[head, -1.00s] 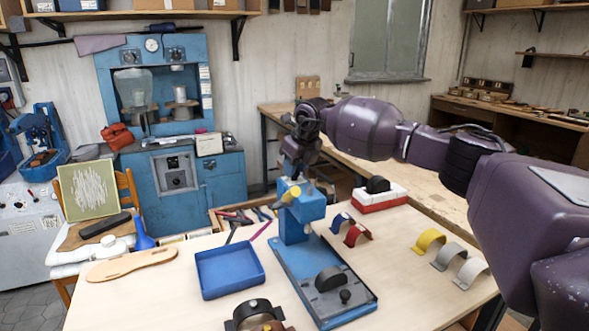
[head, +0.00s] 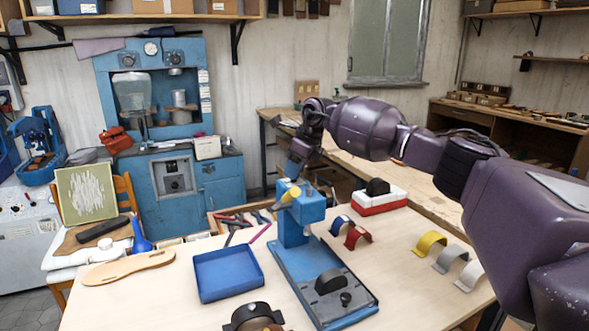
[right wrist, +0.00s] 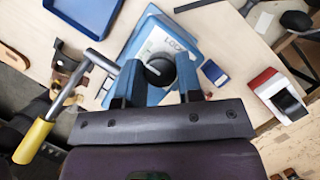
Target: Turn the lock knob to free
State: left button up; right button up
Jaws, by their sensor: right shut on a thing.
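In the right wrist view, the black round lock knob (right wrist: 159,72) sits on the blue press beside a white plate (right wrist: 172,42) lettered "LOCK". The blue fingers of my right gripper (right wrist: 158,82) stand on either side of the knob and are shut on it. In the head view, my right gripper (head: 293,168) reaches down behind the top of the blue press (head: 311,207), and the knob is hidden there. A pale mark shows on the knob, but its exact pointing is hard to tell.
The press lever's yellow handle (head: 290,195) sticks out close to my right gripper; it also shows in the right wrist view (right wrist: 33,140). A blue tray (head: 228,273) lies left of the press. Coloured straps (head: 357,236) and a red-white box (head: 379,201) lie right.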

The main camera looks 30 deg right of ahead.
jog(key=o, duration=0.9)
jog(key=v, duration=1)
jog(key=shift+s+d+r, duration=0.1)
jog(key=shift+s+r, duration=0.05)
jog(key=shift+r, duration=0.2)
